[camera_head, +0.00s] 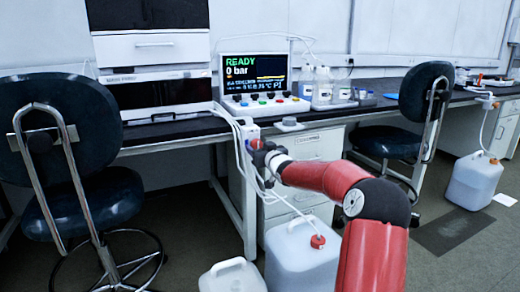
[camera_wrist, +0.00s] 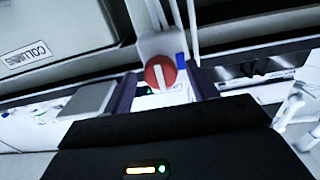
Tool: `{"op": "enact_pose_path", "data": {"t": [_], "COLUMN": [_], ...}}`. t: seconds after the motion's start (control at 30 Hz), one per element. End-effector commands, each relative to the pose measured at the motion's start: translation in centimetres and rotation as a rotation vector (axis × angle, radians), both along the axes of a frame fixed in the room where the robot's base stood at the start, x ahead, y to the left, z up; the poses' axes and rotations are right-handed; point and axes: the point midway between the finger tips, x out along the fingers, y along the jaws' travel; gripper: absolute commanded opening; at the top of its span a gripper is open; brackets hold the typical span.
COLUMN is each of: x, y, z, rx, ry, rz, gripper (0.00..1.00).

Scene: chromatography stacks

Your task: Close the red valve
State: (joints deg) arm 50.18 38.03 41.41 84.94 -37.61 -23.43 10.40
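The red valve (camera_wrist: 153,76) is a round red knob with a white bar across its face, in the upper middle of the wrist view. The bar stands close to upright in that view. The knob sits on a white housing (camera_wrist: 156,45) with a blue patch beside it. My gripper (camera_wrist: 162,76) is open, with one dark finger on each side of the knob and gaps visible between. I cannot tell whether the fingertips reach past the knob's face. In the head view my gripper (camera_head: 259,154) is at the white valve box (camera_head: 249,130) on the desk's front edge; my wrist mostly hides the knob.
A monitor (camera_head: 254,72) reading READY, 0 bar stands on the desk behind. White tubes (camera_head: 236,128) run down beside the valve. White jugs (camera_head: 300,255) stand on the floor below. Dark chairs (camera_head: 90,125) stand left and right. A drawer cabinet (camera_head: 318,145) is under the desk.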

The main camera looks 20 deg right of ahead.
Motion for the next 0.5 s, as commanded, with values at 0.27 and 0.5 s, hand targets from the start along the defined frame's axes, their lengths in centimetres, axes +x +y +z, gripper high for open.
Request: {"op": "enact_pose_path", "data": {"t": [0.27,0.5], "x": [-0.03,-0.04], "y": [-0.01,-0.02], "z": [0.0,0.04], "rx": [0.0,0.011], "ry": [0.0,0.0], "rz": [0.0,0.0], "gripper": [0.22,0.14]}}
